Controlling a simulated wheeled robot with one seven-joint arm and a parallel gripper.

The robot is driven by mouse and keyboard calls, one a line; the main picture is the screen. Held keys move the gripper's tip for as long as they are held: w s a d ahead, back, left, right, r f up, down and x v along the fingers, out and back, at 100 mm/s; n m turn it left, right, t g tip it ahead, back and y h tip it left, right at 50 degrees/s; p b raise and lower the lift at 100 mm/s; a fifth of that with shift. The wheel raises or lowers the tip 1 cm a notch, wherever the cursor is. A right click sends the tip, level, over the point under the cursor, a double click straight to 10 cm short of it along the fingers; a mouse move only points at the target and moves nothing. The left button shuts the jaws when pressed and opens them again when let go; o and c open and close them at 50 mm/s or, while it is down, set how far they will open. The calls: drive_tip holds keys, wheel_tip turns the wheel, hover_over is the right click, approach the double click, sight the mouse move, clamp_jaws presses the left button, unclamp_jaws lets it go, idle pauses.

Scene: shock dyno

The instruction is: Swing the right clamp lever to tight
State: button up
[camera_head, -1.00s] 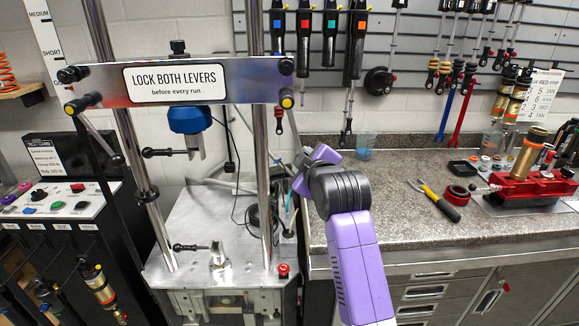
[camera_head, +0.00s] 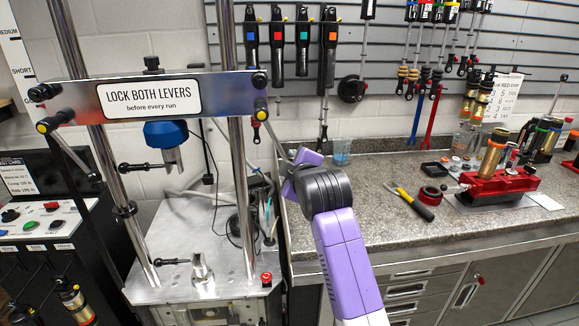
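The crossbar (camera_head: 226,92) of the shock dyno carries a sign reading "LOCK BOTH LEVERS". At its right end is the right clamp's yellow-tipped pivot (camera_head: 260,108), with a black knob above it. A thin grey bar, seemingly the right clamp lever (camera_head: 274,136), slopes down and right from this pivot toward my gripper. Its lower end is hidden. The left clamp lever (camera_head: 70,151) slopes down and right from the left pivot. My gripper (camera_head: 293,172) is right of and below the right pivot, partly hidden by my purple wrist. I cannot see its fingers clearly, nor whether it touches the lever.
Two chrome columns (camera_head: 237,180) hold the crossbar above a metal base with a red button (camera_head: 266,279). Tools hang on the wall behind.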

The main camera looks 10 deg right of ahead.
drive_tip(key=shift+o, duration=0.3)
drive_tip(key=shift+s, duration=0.15)
drive_tip(key=b+v, duration=0.2)
drive_tip(key=v, duration=0.5)
drive_tip(key=shift+s, duration=0.2)
drive_tip(key=shift+r, duration=0.15)
